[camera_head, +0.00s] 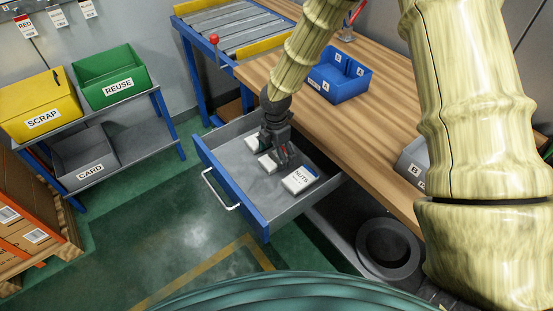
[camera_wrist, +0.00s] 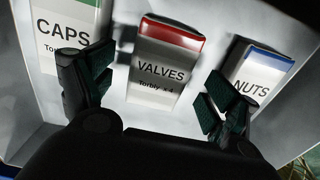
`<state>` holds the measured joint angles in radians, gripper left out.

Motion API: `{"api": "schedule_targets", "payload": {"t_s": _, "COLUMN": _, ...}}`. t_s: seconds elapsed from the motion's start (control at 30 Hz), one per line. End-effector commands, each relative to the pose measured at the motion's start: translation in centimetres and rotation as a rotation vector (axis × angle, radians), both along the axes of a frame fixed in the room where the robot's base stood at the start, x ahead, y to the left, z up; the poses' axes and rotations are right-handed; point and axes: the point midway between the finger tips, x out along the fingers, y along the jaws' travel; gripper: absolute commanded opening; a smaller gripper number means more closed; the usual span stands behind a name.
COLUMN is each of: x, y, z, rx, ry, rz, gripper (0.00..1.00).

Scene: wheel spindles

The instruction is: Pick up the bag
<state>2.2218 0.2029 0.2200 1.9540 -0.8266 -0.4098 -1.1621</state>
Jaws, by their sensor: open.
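Three small white bags lie in the open drawer (camera_head: 238,173). The valves bag (camera_wrist: 168,62) has a red top band and sits in the middle. The caps bag (camera_wrist: 62,30), with a green band, is to its left. The nuts bag (camera_wrist: 254,72), with a blue band, is to its right and also shows in the head view (camera_head: 299,181). My gripper (camera_head: 280,160) reaches down into the drawer. In the wrist view my gripper (camera_wrist: 158,92) is open, its fingers on either side of the lower part of the valves bag, with nothing held. Contact cannot be told.
The wooden bench top (camera_head: 386,130) overhangs the drawer's back right. A blue bin (camera_head: 340,85) stands on it. Scrap (camera_head: 40,105), reuse (camera_head: 112,78) and card (camera_head: 85,158) bins stand on a shelf at left. A dark ring-shaped part (camera_head: 389,248) is under the bench.

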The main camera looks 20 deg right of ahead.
Motion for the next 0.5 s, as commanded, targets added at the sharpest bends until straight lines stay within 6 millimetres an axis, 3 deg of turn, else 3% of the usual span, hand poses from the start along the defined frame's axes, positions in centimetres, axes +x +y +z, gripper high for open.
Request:
{"api": "schedule_targets", "payload": {"t_s": 0.13, "x": -0.05, "y": -0.02, "z": -1.27, "rx": 0.0, "ry": 0.0, "rz": 0.0, "gripper": 0.88}}
{"api": "schedule_targets", "payload": {"t_s": 0.43, "x": -0.07, "y": -0.02, "z": -1.56, "rx": 0.0, "ry": 0.0, "rz": 0.0, "gripper": 0.88}}
{"api": "schedule_targets", "payload": {"t_s": 0.5, "x": -0.07, "y": -0.03, "z": -1.55, "rx": 0.0, "ry": 0.0, "rz": 0.0, "gripper": 0.77}}
